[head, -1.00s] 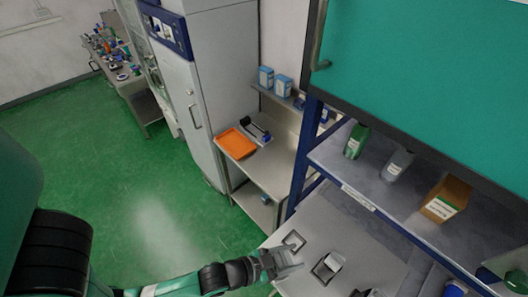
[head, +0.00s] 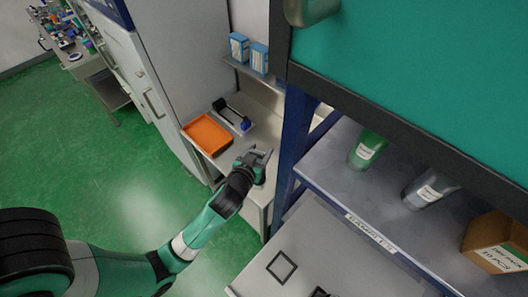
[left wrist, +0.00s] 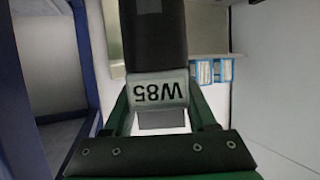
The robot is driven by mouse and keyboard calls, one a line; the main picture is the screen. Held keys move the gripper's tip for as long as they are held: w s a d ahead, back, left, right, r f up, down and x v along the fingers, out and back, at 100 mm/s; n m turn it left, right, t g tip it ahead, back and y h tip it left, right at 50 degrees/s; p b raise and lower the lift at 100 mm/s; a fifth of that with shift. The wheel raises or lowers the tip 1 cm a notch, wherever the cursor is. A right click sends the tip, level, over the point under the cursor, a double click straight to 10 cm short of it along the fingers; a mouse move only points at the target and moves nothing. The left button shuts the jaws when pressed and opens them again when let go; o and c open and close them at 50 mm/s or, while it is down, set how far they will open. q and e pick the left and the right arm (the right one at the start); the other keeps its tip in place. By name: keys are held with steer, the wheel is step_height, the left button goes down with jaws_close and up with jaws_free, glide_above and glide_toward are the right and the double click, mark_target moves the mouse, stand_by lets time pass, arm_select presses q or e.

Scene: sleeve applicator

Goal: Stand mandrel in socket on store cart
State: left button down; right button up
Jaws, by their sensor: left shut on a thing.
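My left gripper (head: 262,154) is over the right front part of the steel cart (head: 262,127). It is shut on the mandrel (left wrist: 155,38), which shows in the left wrist view as a thick dark cylinder. A white band marked W85 (left wrist: 160,93) appears upside down at its near end, between the fingers. The mandrel is hard to make out in the head view. I cannot make out a socket on the cart; the gripper and forearm cover part of its top. My right gripper is not in view.
An orange tray (head: 208,134) and a black-and-blue item on a pale base (head: 233,116) sit on the cart, left of the gripper. Blue-and-white boxes (head: 239,47) stand on the shelf behind. A blue rack post (head: 289,150) rises close to the gripper's right.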

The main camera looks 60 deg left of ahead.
arm_select(q)
steer(key=w+a+f+b, duration=0.9)
steer(key=a+f+b, duration=0.1)
steer(key=f, duration=0.3)
steer(key=shift+a, duration=0.1)
steer(key=shift+f+b, duration=0.2)
steer(key=shift+b, duration=0.15)
steer(key=shift+c, duration=1)
jaws_free()
